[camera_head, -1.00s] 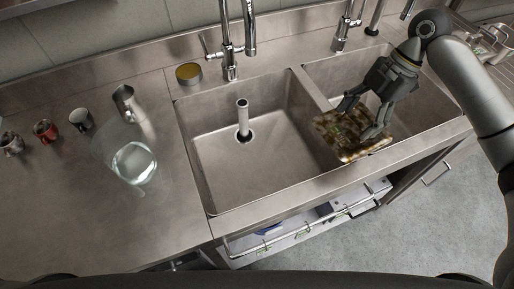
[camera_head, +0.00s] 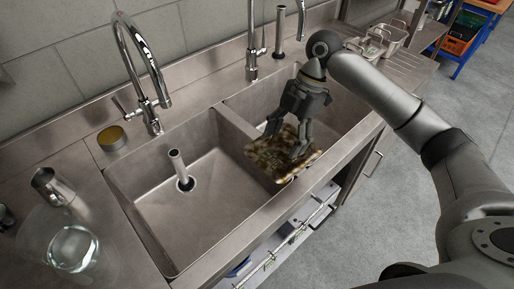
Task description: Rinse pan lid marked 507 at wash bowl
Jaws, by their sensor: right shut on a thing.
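My right gripper (camera_head: 288,142) is shut on a flat, squarish piece with brown and pale blotches (camera_head: 276,162), which may be the pan lid. I can read no 507 mark on it. The gripper points down and holds it at the front left of the right sink basin (camera_head: 335,124), close to the divider. I cannot tell whether the piece touches the basin. No bowl marked as the wash bowl shows. My left gripper is not in view.
A tall tap (camera_head: 143,65) stands behind the left basin, another tap (camera_head: 252,55) behind the right. A yellow-topped tin (camera_head: 111,138), a metal cup (camera_head: 50,188) and a clear glass vessel (camera_head: 73,248) stand on the left counter. Metal pans (camera_head: 385,38) sit at the far right.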

